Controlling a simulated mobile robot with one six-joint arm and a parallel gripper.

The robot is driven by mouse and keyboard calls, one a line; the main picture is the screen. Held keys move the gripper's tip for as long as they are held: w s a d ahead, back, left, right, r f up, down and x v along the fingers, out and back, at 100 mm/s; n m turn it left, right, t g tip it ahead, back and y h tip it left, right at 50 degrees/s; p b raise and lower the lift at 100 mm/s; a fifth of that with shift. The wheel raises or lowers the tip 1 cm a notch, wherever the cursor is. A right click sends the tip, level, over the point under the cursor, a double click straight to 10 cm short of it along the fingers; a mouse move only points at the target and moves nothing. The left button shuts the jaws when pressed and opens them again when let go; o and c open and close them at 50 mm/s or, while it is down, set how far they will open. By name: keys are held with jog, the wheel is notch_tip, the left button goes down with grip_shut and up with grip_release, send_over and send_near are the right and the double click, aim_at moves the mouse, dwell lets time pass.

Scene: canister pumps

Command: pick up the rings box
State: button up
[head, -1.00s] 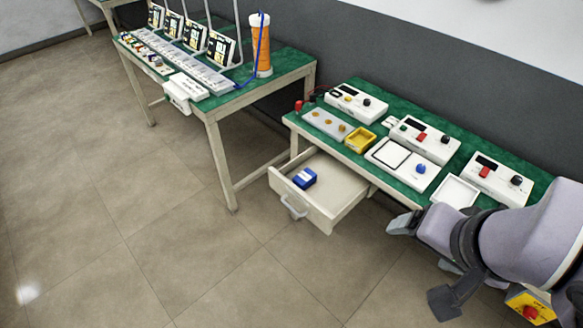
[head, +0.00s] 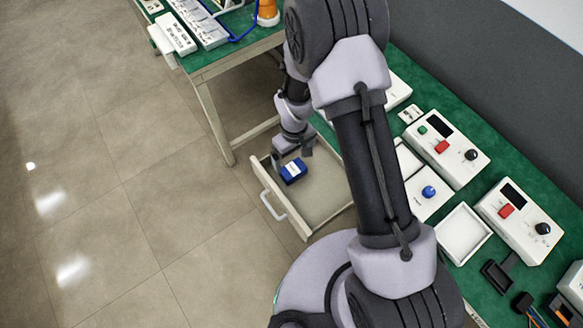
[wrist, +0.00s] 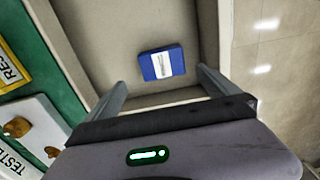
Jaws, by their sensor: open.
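The rings box is a small blue box (head: 293,170) with a white label. It lies in the open drawer (head: 296,221), near the drawer's front left part in the head view. In the wrist view the blue box (wrist: 155,64) lies on the drawer floor, ahead of the fingers and between their lines. My gripper (wrist: 160,85) is open, with a finger on each side and nothing between them. In the head view my gripper (head: 291,152) is over the drawer beside the box, partly hidden by my own arm.
The drawer's walls rise around the box. The green-topped bench (head: 479,272) carries white control units and a white tray (head: 462,234). A second bench (head: 229,54) stands at the upper left. The tiled floor on the left is clear.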

aim_at(293, 169)
notch_tip(293, 169, down, 3)
jog(key=shift+b, duration=0.3)
jog(key=f+b, duration=0.1)
jog(key=f, duration=0.2)
jog(key=f+b, duration=0.1)
jog(key=f, duration=0.1)
jog(key=shift+s+a+f+b, duration=0.1)
jog(key=shift+s+f+b, duration=0.15)
jog(key=shift+s+b, duration=0.1)
jog(key=shift+r, duration=0.15)
jog(key=shift+c, duration=0.9)
jog(key=shift+r, duration=0.1)
jog(key=c, duration=1.3)
